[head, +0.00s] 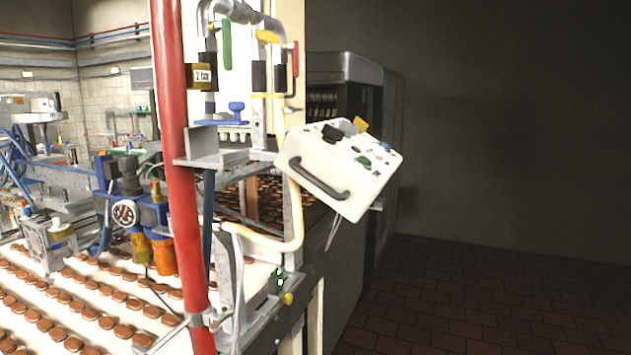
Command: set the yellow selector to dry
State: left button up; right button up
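A white control box (325,167) is mounted at a tilt right of the red post, in the middle of the head view. A small yellow part (360,124) that looks like the yellow selector stands at the box's upper edge. Its pointing direction and any "dry" label are too small to read. A black knob (333,134) and a green knob (363,160) sit on the same face. A dark handle (318,182) runs along the box's front. Neither of my grippers is in view.
A red post (180,180) rises left of the box. Pipes with green, yellow and red valve levers (267,36) hang above it. A conveyor (90,325) carries rows of brown biscuits at lower left. The tiled floor (480,300) at right is clear.

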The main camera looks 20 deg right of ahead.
aim_at(363, 125)
jog(key=i+l+u, duration=0.15)
jog(key=l, duration=0.2)
jog(key=i+l+u, duration=0.25)
jog(key=i+l, duration=0.15)
jog(key=l, duration=0.35)
jog(key=i+l+u, duration=0.15)
jog(key=l, duration=0.25)
jog(key=i+l+u, duration=0.15)
jog(key=l, duration=0.25)
jog(key=i+l+u, duration=0.15)
jog(key=l, duration=0.25)
jog(key=l+u, duration=0.15)
jog(key=l, duration=0.3)
jog(key=j, duration=0.35)
jog(key=i+j, duration=0.1)
jog(key=j, duration=0.3)
